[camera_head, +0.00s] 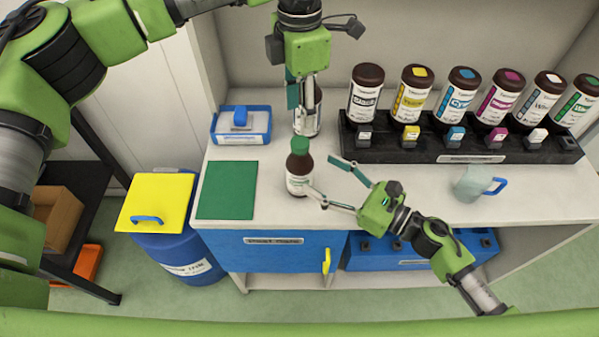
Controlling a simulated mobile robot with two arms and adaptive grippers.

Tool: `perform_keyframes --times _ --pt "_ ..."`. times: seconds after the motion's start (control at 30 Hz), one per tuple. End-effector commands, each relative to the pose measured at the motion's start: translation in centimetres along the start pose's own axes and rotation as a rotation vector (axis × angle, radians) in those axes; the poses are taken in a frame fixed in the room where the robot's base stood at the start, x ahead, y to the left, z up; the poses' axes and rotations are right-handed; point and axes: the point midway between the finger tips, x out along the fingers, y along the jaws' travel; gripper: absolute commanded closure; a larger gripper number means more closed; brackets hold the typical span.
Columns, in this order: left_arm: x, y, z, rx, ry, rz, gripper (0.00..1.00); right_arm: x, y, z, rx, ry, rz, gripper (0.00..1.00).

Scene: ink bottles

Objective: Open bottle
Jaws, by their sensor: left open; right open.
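A brown bottle (299,173) with a green cap (300,145) and a white label stands upright on the white counter, right of a green mat (227,190). The cap is on the bottle. My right gripper (320,175) is open, coming from the lower right, with its fingers spread close to the bottle's right side; I cannot tell whether the lower finger touches it. My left gripper (305,98) points down above and behind the bottle, open, with its fingers in front of a clear glass container (308,121).
A black rack (400,146) with several large ink bottles stands at the back right. A grey mug (473,184) with a blue handle is on the right. A blue-and-white box (241,125) sits behind the mat. A blue bin (185,250) with a yellow lid (157,203) stands left of the counter.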

Motion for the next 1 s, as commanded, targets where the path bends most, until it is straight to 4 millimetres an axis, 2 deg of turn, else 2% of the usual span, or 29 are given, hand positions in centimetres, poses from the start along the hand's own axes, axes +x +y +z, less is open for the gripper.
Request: perform_keyframes --times 0.1,0.3,0.5,0.77,0.8,0.87,1.0 --pt "0.0 0.0 0.0 0.001 -0.001 -0.001 0.57 2.5 0.0 0.1 -0.001 -0.003 0.001 0.37" --pt "0.0 -0.1 0.0 0.001 -0.001 -0.001 0.57 5.4 0.0 0.1 0.000 -0.002 0.000 0.37" --pt "0.0 -0.1 0.0 0.001 -0.001 -0.001 0.57 6.7 0.0 0.0 0.000 0.000 0.000 0.37" --pt "0.0 -0.1 0.1 0.001 -0.001 -0.001 0.57 6.8 0.0 0.0 0.001 0.001 0.000 0.37" --pt "0.0 -0.1 0.1 0.001 -0.001 -0.001 0.57 6.8 0.0 0.0 0.001 0.001 0.000 0.40" --pt "0.0 -0.1 0.1 0.001 -0.001 -0.001 0.57 6.8 0.0 0.0 0.001 0.000 0.000 0.55" --pt "0.0 -0.1 0.1 0.001 -0.001 -0.001 0.57 6.8 0.0 0.0 0.001 0.000 0.000 0.92"
